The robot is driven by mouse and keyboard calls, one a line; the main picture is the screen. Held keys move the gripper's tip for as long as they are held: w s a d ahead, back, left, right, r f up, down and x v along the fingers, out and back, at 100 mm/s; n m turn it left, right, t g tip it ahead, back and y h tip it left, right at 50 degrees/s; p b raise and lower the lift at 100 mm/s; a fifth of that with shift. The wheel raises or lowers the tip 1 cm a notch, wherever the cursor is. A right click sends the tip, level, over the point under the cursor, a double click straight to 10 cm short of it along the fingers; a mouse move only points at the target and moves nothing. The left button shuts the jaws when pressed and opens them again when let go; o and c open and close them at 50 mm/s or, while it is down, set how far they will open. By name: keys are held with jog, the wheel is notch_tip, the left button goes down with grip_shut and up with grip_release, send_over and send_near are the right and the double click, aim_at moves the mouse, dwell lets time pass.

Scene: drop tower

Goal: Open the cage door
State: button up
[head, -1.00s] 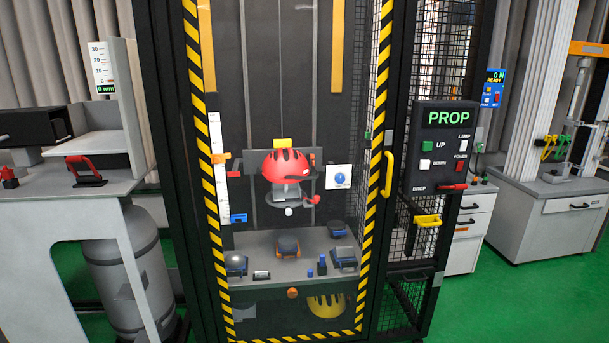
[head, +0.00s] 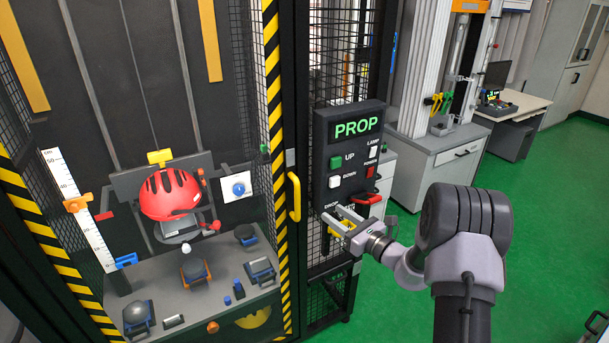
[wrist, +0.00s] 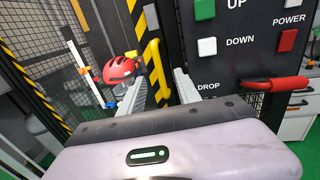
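The cage door has a clear panel and a yellow-and-black striped edge (head: 272,100); it appears shut. Its yellow upright handle (head: 295,197) is on the right side of the door and also shows in the wrist view (wrist: 157,72). My gripper (head: 336,218) is open and empty, right of the handle in the head view and in front of the control panel's lower part. In the wrist view the two fingers (wrist: 158,86) are apart, and the handle shows between and beyond them, not touched as far as I can see.
The black PROP control panel (head: 345,150) with a red drop lever (head: 366,199) stands right of the door, close to my gripper. Inside the cage are a red helmet (head: 170,195) and several small items on a grey base. Green floor (head: 560,200) is free on the right.

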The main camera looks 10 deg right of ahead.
aim_at(299, 192)
jog(key=x, duration=0.5)
jog(key=b+x, duration=0.1)
jog(key=x, duration=1)
jog(key=shift+a+b, duration=0.35)
jog(key=shift+a, duration=0.1)
grip_shut()
